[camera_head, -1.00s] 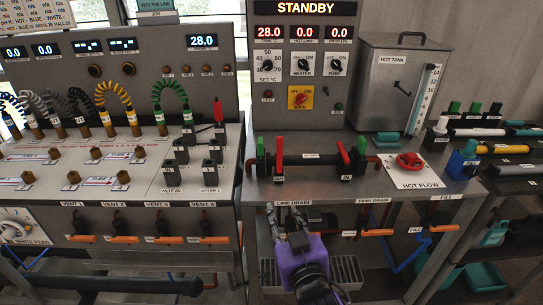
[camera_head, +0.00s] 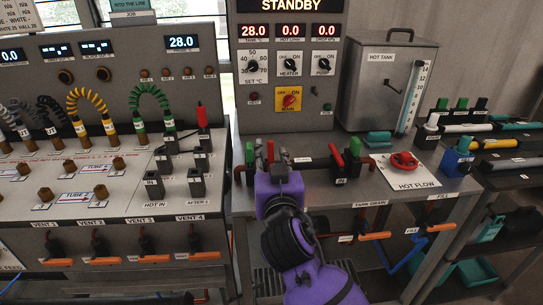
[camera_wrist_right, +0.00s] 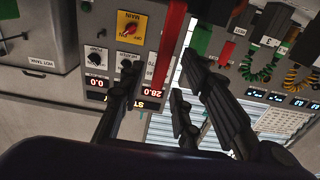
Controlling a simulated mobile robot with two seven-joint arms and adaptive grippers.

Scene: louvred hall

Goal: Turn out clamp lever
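On the bench is a dark horizontal pipe with upright red and green levers at both ends. At its left end are a red lever (camera_head: 270,151) and a green lever (camera_head: 249,154); at the right end are another red lever (camera_head: 337,159) and green lever (camera_head: 355,148). Which is the clamp lever is not marked legibly. My purple right gripper (camera_head: 279,158) is over the left end, just right of the left red lever, hiding part of the pipe. In the wrist view its dark fingers (camera_wrist_right: 155,85) are apart, with the red lever (camera_wrist_right: 172,42) beyond and between them. My left gripper is out of view.
The red hot-flow handwheel (camera_head: 404,161) and grey hot tank (camera_head: 388,85) stand to the right. The control panel (camera_head: 290,125) reads STANDBY behind. A left bench (camera_head: 215,200) carries plugs and coiled cables. Orange-handled valves (camera_head: 375,237) hang below the bench front.

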